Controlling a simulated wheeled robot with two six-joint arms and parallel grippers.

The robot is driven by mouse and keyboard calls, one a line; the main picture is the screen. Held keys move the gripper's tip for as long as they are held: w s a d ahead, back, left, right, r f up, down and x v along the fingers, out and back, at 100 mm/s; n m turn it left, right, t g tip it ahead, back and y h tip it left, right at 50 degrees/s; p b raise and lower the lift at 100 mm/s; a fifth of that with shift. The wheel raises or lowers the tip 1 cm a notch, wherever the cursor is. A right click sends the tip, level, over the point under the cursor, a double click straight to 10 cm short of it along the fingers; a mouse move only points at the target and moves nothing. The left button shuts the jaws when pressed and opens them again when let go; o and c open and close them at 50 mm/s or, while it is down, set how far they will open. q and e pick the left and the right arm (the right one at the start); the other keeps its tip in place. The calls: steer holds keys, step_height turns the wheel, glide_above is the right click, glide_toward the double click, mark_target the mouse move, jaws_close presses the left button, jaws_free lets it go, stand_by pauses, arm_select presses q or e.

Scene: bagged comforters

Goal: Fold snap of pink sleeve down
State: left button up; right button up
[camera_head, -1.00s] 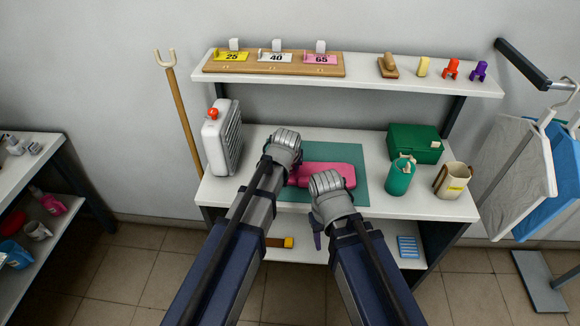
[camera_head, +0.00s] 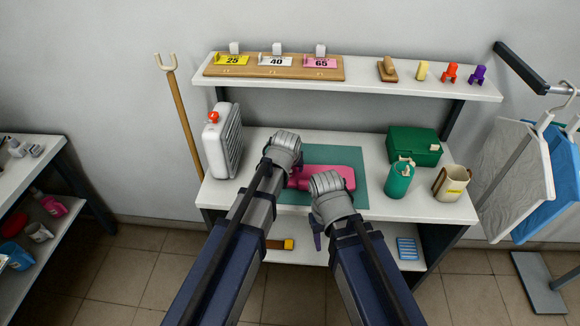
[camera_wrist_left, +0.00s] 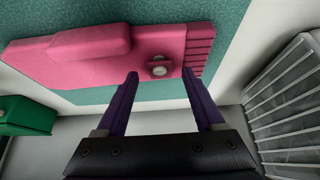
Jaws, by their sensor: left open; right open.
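The pink sleeve (camera_head: 322,178) lies on a green mat (camera_head: 353,151) on the white table, partly hidden by my two hands in the head view. In the left wrist view the pink sleeve (camera_wrist_left: 120,53) shows a raised pink pad, a ribbed end and a round metal snap (camera_wrist_left: 159,71). My left gripper (camera_wrist_left: 160,80) is open, its purple fingers on either side of the snap with nothing between them; contact with the sleeve cannot be told.
A white heater-like box (camera_head: 222,140) stands left of the mat. A green box (camera_head: 414,145), a green canister (camera_head: 399,178) and a beige mug (camera_head: 451,183) stand to the right. A shelf (camera_head: 360,76) with number tags runs above the back of the table.

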arm_select(q)
steer(key=p+v, duration=0.5)
steer(key=v, duration=0.1)
steer(key=shift+s+r, duration=0.2)
steer(key=shift+r, duration=0.15)
steer(key=s+f+m+g, duration=0.1)
steer(key=s+m+g, duration=0.1)
steer(key=s, duration=0.8)
steer(key=s+f+m+g+y, duration=0.1)
steer(key=s+g, duration=0.3)
steer(key=s, duration=0.6)
steer(key=shift+s+f+m, duration=0.25)
steer(key=shift+f+m, duration=0.1)
steer(key=shift+m, duration=0.05)
